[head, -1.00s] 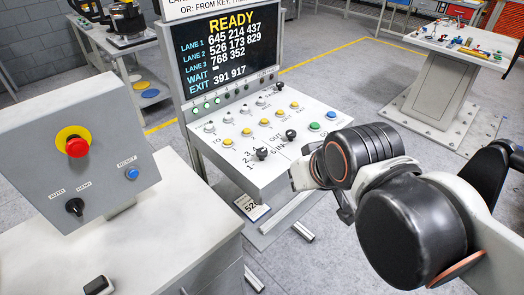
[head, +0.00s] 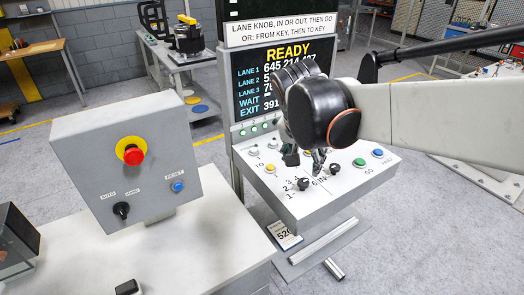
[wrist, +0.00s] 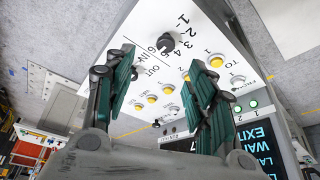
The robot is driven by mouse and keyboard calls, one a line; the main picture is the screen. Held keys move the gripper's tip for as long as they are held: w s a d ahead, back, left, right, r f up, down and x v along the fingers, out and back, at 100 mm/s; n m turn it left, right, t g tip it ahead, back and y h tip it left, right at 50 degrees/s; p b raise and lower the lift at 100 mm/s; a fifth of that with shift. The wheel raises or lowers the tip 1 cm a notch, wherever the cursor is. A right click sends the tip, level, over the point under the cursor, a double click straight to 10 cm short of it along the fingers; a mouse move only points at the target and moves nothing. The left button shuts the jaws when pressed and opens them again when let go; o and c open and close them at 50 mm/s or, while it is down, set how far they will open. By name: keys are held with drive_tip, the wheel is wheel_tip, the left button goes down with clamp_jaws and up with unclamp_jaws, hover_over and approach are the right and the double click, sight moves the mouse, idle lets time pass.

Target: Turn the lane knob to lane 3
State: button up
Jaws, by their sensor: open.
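The lane knob (head: 303,184) is a small black knob near the front edge of the white console, with numbers printed around it. The wrist view shows it (wrist: 166,42) beyond and between my fingertips, not touched by them. I cannot tell which number it points to. My gripper (head: 305,160) hangs open and empty over the console, just behind the knob in the head view. In the wrist view my gripper (wrist: 161,58) shows two green-padded fingers wide apart. My arm hides part of the display and several buttons.
A second black knob (head: 334,168) stands right of the lane knob, close to my fingers. The display (head: 246,80) reads READY. A grey box with a red emergency button (head: 134,156) stands on the left bench. Open floor lies in front of the console.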

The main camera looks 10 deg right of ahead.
sight(303, 182)
drive_tip(key=shift+m, duration=0.6)
drive_tip(key=b+x, duration=0.1)
drive_tip(key=x, duration=0.4)
drive_tip(key=w+b+x, duration=0.1)
drive_tip(key=b+x, duration=0.1)
drive_tip(key=x, duration=0.3)
drive_tip(key=b+x, duration=0.1)
drive_tip(key=x, duration=0.3)
drive_tip(key=shift+w+a+f+b, duration=0.15)
drive_tip(key=shift+w+a+b, duration=0.1)
drive_tip(key=shift+w+b, duration=0.2)
drive_tip(key=c, duration=1.1)
